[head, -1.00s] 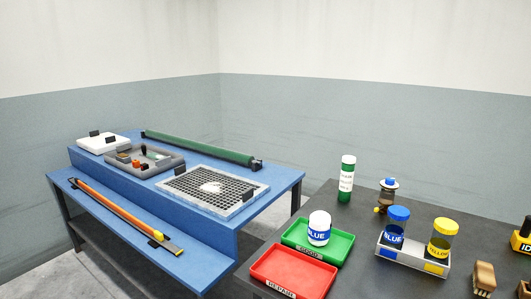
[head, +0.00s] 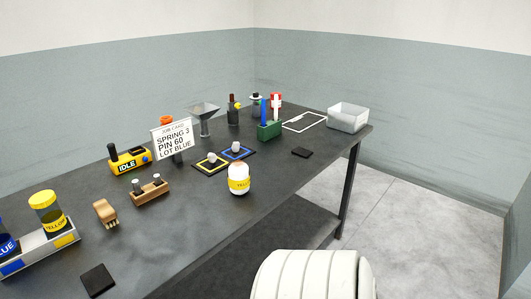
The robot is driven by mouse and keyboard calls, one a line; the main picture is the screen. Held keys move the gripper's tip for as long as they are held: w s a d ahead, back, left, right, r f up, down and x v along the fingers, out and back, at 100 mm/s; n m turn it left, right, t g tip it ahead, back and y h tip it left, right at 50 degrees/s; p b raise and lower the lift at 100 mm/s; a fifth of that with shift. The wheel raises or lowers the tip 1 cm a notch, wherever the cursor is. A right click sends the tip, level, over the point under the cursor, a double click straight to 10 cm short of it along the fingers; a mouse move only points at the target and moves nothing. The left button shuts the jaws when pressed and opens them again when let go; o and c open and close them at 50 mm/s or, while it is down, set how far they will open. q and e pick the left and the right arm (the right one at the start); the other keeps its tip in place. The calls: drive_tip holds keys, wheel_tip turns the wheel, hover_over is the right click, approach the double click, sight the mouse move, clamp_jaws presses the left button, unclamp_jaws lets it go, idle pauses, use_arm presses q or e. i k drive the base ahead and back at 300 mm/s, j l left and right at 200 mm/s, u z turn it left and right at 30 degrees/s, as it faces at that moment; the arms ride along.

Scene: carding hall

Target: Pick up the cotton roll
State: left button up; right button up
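A small white, round-topped roll with a yellow band (head: 239,179) stands upright near the front edge of the dark table (head: 205,232), in the middle of the head view. It looks like a cotton roll, and its band is lettered, seemingly YELLOW. Neither gripper shows in the head view. The similar white roll with a blue band is out of the present view.
Behind the roll are two small mats (head: 212,163), a job card (head: 173,141) and a green holder (head: 270,130). A white bin (head: 348,117) stands at the far right end. A large ribbed white shape (head: 312,275) fills the bottom foreground.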

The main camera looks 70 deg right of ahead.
sight(238, 175)
drive_tip(key=z, duration=2.15)
